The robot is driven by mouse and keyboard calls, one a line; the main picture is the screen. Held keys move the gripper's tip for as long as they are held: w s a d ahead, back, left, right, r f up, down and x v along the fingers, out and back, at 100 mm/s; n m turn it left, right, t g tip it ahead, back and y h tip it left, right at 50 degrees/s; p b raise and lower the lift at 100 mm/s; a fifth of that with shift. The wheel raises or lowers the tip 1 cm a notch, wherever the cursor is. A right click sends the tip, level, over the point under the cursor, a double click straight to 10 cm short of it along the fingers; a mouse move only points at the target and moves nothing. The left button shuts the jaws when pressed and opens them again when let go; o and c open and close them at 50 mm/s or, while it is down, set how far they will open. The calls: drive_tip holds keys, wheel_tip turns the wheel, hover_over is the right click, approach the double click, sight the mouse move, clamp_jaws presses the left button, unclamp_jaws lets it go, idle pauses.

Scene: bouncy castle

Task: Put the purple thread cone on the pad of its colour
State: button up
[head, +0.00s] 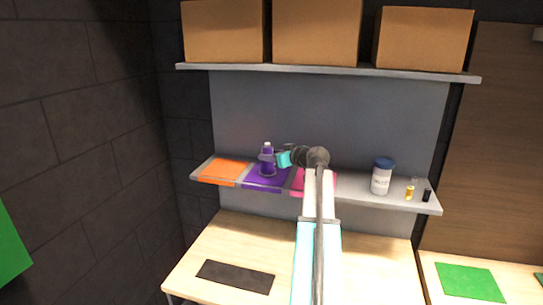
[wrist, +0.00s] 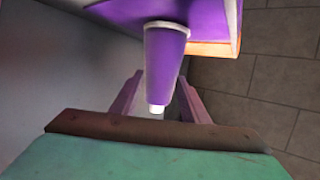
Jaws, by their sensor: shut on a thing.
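The purple thread cone (head: 267,161) stands upright at the purple pad (head: 254,183) on the lower shelf. In the wrist view the cone (wrist: 165,60) hangs upside down in the picture, its wide end at the purple pad (wrist: 205,22) and its pale tip towards me. My gripper (head: 276,159) reaches it from the right and is shut on it; in the wrist view the fingers (wrist: 160,92) flank its narrow part. The cone's base looks to be at the pad surface, but I cannot tell whether it bears its weight there.
An orange pad (head: 222,171) lies left of the purple one, and a pink pad (head: 297,183) lies right, partly behind my arm. A white jar with a blue lid (head: 382,177) and small bottles (head: 409,193) stand further right. Boxes (head: 317,30) fill the upper shelf.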

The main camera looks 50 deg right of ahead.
drive_tip(key=shift+f, duration=0.25)
drive_tip(key=shift+f, duration=0.1)
drive_tip(key=o, duration=1.2)
drive_tip(key=shift+s, duration=0.1)
drive_tip(key=b+v, duration=0.4)
drive_tip(key=v, duration=0.8)
